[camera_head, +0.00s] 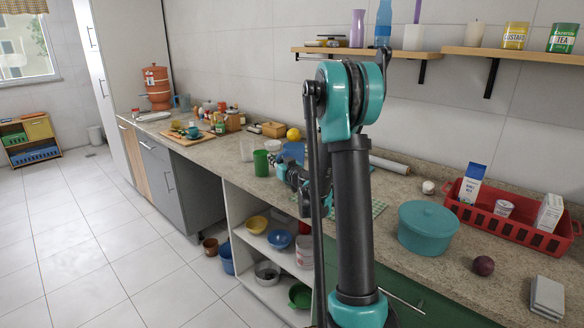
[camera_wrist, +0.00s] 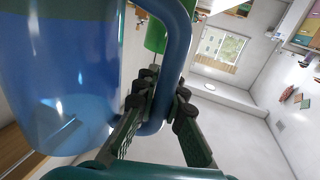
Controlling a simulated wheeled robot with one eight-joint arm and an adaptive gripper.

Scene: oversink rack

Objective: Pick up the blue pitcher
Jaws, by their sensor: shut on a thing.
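The blue pitcher (camera_wrist: 60,75) fills the left side of the wrist view, with its curved handle (camera_wrist: 180,45) reaching toward my gripper (camera_wrist: 162,100). My gripper's two dark fingers are shut on the handle near its lower end. In the head view a blue part of the pitcher (camera_head: 292,151) shows over the counter, left of my arm. My gripper (camera_head: 284,171) is beside it there, and my arm hides much of both. I cannot tell whether the pitcher touches the counter.
A green cup (camera_head: 260,162) stands close to the left of the pitcher, near clear glasses (camera_head: 246,150). A teal pot (camera_head: 427,228), a red basket (camera_head: 513,220) and a dark round item (camera_head: 483,265) are on the right counter. A shelf (camera_head: 440,51) hangs above.

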